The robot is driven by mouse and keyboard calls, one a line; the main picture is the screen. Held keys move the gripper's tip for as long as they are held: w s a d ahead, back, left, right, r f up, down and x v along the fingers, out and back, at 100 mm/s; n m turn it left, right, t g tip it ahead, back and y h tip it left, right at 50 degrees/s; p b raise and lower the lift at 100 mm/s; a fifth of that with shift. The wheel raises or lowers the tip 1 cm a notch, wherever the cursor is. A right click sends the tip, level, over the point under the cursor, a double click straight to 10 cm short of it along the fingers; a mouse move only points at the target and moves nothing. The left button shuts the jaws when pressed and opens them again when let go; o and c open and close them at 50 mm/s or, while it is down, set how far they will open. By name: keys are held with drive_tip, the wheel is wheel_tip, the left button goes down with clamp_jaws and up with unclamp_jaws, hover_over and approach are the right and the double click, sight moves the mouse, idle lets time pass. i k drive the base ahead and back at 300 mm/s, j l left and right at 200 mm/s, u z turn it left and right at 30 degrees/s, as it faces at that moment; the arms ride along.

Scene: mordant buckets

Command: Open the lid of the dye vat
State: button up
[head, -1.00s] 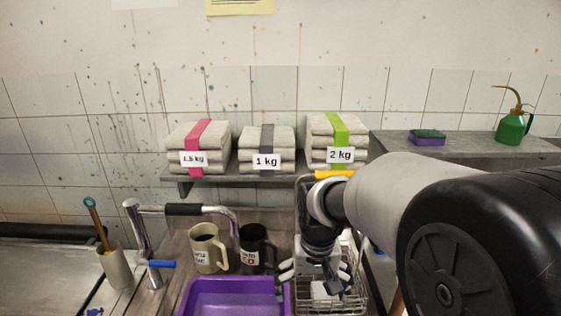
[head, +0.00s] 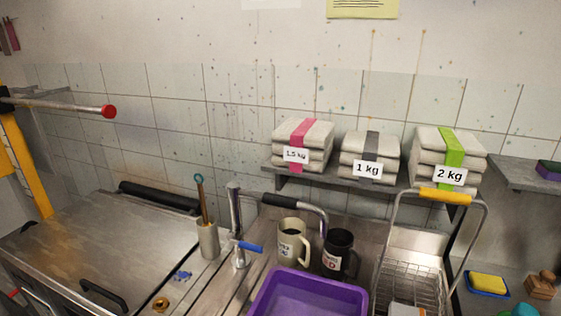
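The dye vat's flat steel lid (head: 110,240) fills the lower left of the head view and lies shut. A black bar handle (head: 103,295) sits on its near part. A thick black roll or bar (head: 158,197) runs along the lid's far edge. The vat's body below is mostly cut off by the picture's edge. My gripper is not in view, so its distance from the lid cannot be seen.
Right of the lid stand a cup with a stick (head: 208,240), a tap (head: 238,225), two mugs, a purple tub (head: 308,296) and a wire basket (head: 412,283). A red-tipped bar (head: 108,111) juts in above the lid from a yellow post (head: 25,165).

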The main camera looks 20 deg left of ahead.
sight(111, 251)
drive_tip(key=u, duration=2.15)
drive_tip(key=i+j, duration=0.2)
drive_tip(key=i, duration=0.3)
drive_tip(key=i+j+u, duration=0.15)
drive_tip(key=i, duration=0.4)
drive_tip(key=i+j, duration=0.25)
drive_tip(key=i, duration=0.25)
